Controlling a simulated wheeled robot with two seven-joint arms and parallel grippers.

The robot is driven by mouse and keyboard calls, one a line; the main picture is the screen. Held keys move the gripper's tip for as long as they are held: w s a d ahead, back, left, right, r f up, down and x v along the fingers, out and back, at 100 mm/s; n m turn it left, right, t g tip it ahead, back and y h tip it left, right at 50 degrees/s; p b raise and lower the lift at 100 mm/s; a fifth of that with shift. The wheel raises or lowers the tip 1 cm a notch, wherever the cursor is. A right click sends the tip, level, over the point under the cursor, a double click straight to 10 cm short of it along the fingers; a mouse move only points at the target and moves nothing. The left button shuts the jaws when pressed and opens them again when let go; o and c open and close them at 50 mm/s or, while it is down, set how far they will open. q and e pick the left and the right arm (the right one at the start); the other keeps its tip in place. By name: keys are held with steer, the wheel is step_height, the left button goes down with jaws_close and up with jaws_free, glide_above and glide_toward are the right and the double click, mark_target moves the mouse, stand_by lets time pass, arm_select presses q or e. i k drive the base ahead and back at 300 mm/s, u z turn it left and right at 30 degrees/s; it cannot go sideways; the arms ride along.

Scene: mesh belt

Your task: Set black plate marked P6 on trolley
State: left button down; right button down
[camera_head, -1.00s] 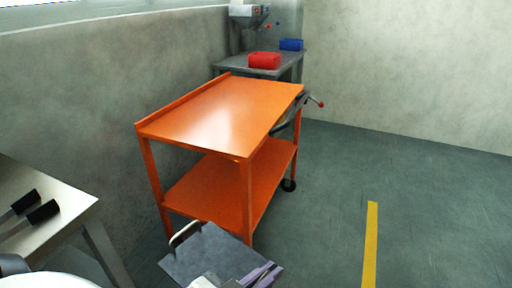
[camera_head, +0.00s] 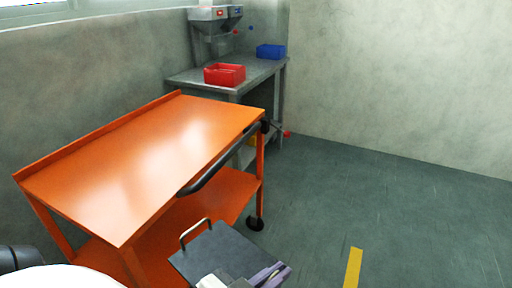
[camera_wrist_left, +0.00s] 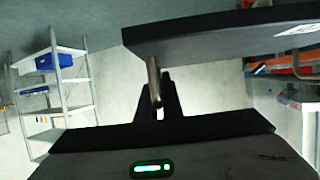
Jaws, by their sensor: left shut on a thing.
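The black plate (camera_head: 222,252) is a flat dark slab with a metal loop handle (camera_head: 195,231) at its far left edge. My left gripper (camera_head: 240,280) is at the bottom of the head view. In the left wrist view its fingers (camera_wrist_left: 159,98) are shut on a metal handle bar of the plate (camera_wrist_left: 225,36). A white label shows on the plate there, but its marking is not readable. The orange trolley (camera_head: 150,150) stands ahead and to the left, its top bare. The plate is apart from the trolley top, near its right front side. My right gripper is not in view.
The trolley has a black push handle (camera_head: 222,160) on its right end and a lower shelf (camera_head: 210,203). Behind it, a grey bench (camera_head: 262,68) holds a red bin (camera_head: 225,74) and a blue bin (camera_head: 270,51). The floor at right is clear, with a yellow stripe (camera_head: 353,268).

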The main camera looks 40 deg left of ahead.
mark_target(100, 174)
steer(key=i, duration=2.75)
steer(key=u, duration=3.6)
